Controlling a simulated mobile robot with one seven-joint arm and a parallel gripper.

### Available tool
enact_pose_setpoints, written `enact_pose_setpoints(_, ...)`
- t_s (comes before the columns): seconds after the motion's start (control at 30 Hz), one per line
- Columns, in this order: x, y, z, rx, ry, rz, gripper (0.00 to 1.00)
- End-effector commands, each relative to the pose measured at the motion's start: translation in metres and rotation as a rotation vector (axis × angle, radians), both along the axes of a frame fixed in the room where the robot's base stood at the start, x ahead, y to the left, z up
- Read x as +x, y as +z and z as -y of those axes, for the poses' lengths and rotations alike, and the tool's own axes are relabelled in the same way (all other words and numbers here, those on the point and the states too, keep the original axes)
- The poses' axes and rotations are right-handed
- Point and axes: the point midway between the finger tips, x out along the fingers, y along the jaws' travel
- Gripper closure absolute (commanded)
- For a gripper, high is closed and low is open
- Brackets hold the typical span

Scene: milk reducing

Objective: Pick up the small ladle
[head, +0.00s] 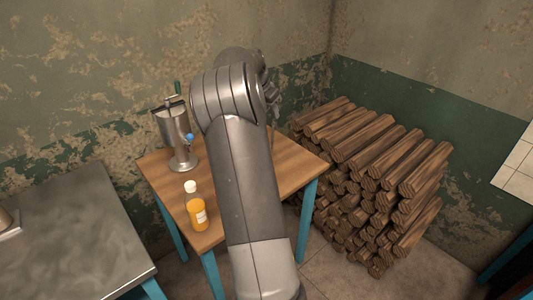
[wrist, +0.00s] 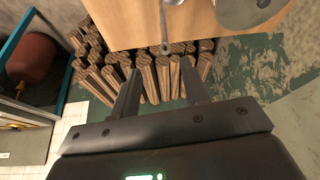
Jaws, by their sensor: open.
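A thin metal utensil that looks like the small ladle (wrist: 164,28) shows at the top of the wrist view. Its narrow shaft runs down over the wooden table and ends in a small rounded tip near the table edge. Its upper part is cut off by the frame. My gripper (wrist: 160,66) is open and empty, its two dark fingers apart, with the utensil's tip just beyond the gap between them. In the head view my gripper (head: 273,97) is partly hidden behind my arm, above the table's far right side. I cannot make out the ladle clearly there.
The wooden table (head: 290,174) also holds a metal machine (head: 176,138) and an orange bottle (head: 197,211) on its left side. Stacked logs (head: 370,165) stand right of it. A metal-topped table (head: 70,240) is at the left. My arm hides the table's middle.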

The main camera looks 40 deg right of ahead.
Motion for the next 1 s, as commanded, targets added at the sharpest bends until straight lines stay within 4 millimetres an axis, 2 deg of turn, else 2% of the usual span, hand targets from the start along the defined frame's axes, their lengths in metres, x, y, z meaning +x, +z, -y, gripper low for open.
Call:
enact_pose_setpoints(0.2, 0.002, -0.033, 0.013, 0.003, 0.0, -0.003, 0.58)
enact_pose_setpoints(0.47, 0.006, -0.051, 0.022, 0.001, 0.001, -0.001, 0.58)
enact_pose_setpoints(0.7, 0.013, -0.081, 0.038, 0.002, 0.001, -0.002, 0.58)
enact_pose_setpoints(0.8, 0.014, -0.088, 0.04, 0.002, 0.001, 0.0, 0.58)
enact_pose_setpoints(1.0, 0.014, -0.089, 0.04, 0.001, 0.001, 0.0, 0.58)
